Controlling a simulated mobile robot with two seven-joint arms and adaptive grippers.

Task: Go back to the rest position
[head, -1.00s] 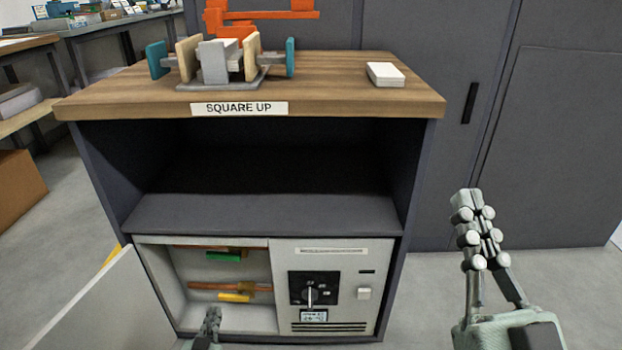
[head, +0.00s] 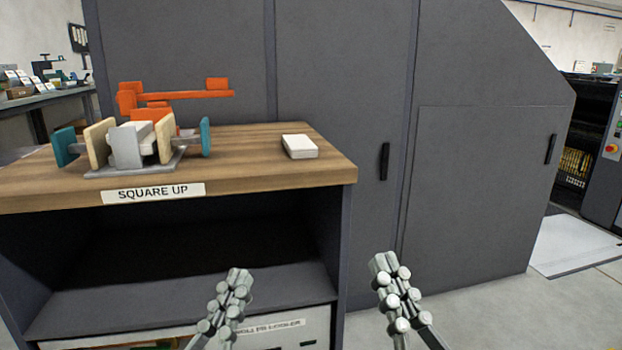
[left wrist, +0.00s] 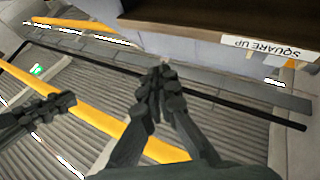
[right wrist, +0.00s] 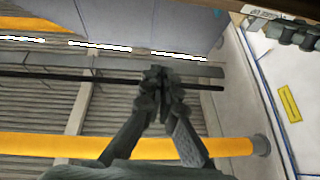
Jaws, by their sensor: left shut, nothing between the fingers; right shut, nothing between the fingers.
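My left gripper (head: 232,297) is shut and empty in the head view, in front of the cabinet's dark open shelf. It also shows shut in the left wrist view (left wrist: 158,85). My right gripper (head: 388,282) is shut and empty to the right of the cabinet, in front of the grey panels. It shows shut in the right wrist view (right wrist: 162,88). Both are raised, with their fingertips pointing up in the head view and apart from the cabinet.
The wood-topped cabinet (head: 250,170) with a "SQUARE UP" label (head: 153,193) bears a clamp fixture (head: 127,147), an orange frame (head: 190,95) and a white block (head: 299,146). Its lower panel is mostly cut off. Grey panels (head: 340,60) stand behind.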

